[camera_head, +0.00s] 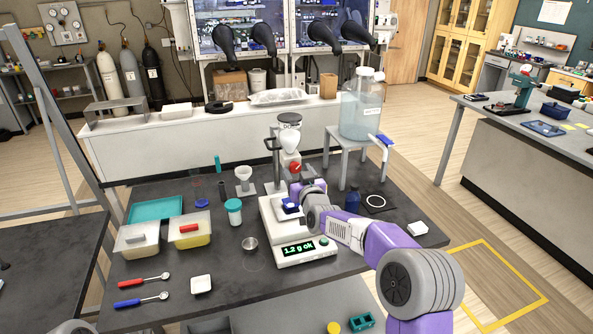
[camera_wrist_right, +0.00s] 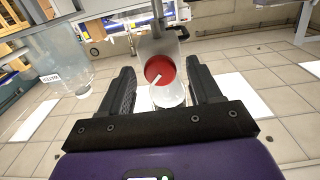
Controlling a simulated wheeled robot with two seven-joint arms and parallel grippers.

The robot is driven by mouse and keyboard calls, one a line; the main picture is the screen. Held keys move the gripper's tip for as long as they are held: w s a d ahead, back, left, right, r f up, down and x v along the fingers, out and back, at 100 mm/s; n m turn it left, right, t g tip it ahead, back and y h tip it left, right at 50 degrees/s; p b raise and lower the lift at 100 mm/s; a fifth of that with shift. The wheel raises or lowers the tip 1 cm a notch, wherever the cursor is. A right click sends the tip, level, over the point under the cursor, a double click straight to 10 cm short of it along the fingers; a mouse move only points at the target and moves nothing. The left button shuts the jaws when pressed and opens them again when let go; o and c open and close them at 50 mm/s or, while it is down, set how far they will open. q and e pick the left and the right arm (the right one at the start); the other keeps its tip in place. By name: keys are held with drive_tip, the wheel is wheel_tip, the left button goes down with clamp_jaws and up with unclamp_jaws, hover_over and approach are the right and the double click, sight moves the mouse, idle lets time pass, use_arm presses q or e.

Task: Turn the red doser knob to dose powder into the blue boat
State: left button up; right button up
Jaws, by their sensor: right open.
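The red doser knob (camera_head: 295,167) is on the front of the doser (camera_head: 289,135), which stands above the white balance (camera_head: 283,218). The knob, with a pale stripe on its face, also shows in the right wrist view (camera_wrist_right: 160,70). My right gripper (camera_wrist_right: 160,92) is open, its fingers on either side of the knob's line, with gaps left and right; I cannot tell whether the knob is between the tips. In the head view the right gripper (camera_head: 300,186) is just below the knob. The blue boat (camera_head: 290,206) sits on the balance pan, partly hidden by my right arm. The display reads "1.2 g ok". My left gripper is not in view.
A large clear bottle (camera_head: 360,115) on a white stand is to the right of the doser. The table's front right is mostly clear.

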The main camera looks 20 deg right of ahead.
drive_tip(key=shift+w, duration=0.65)
drive_tip(key=c, duration=1)
